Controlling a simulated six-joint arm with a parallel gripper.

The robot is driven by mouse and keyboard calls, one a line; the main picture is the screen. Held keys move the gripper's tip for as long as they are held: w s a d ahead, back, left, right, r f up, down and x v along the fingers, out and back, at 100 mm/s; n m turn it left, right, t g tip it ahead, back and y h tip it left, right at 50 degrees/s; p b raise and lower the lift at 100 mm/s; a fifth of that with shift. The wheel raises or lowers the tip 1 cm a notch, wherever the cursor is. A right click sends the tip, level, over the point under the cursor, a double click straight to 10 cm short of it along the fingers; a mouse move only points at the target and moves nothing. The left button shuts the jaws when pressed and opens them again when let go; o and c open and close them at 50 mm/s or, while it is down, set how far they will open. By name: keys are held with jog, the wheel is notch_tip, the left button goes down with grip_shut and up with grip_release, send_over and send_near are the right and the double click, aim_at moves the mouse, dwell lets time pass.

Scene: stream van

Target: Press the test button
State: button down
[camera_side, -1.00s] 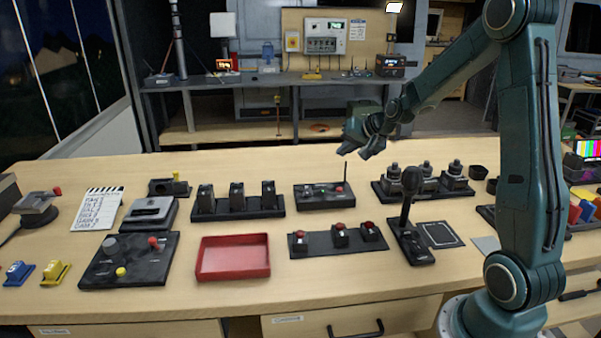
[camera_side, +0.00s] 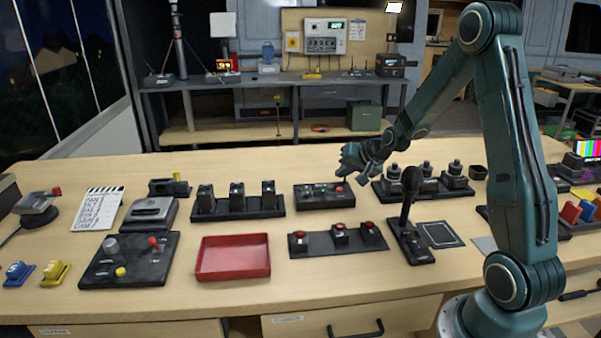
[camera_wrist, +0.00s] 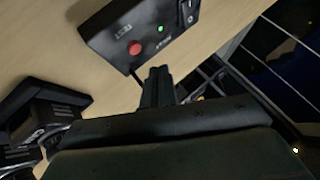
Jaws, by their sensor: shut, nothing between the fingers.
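A black box (camera_side: 318,202) stands at the middle back of the workbench. It has a red button (camera_side: 339,188) on its top, partly close under my gripper in the side view. In the wrist view the box (camera_wrist: 120,28) shows the red button (camera_wrist: 135,48), white lettering beside it that seems to read TEST, a lit green light (camera_wrist: 160,29) and a switch (camera_wrist: 187,12). My gripper (camera_side: 360,180) is shut and empty, above and beside the box's right end. In the wrist view its fingertips (camera_wrist: 158,72) appear just below and right of the button, apart from it.
Black knobbed units (camera_side: 425,180) stand right of the box. A three-part black rack (camera_side: 237,208) is to the left. A strip with red-topped switches (camera_side: 340,240), a microphone (camera_side: 410,185) and a red tray (camera_side: 232,275) are nearer the front.

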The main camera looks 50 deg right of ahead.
jog(key=shift+f, duration=1)
jog(key=shift+f, duration=0.9)
dwell(2.4)
jog(key=shift+r, duration=0.9)
jog(key=shift+r, duration=2.5)
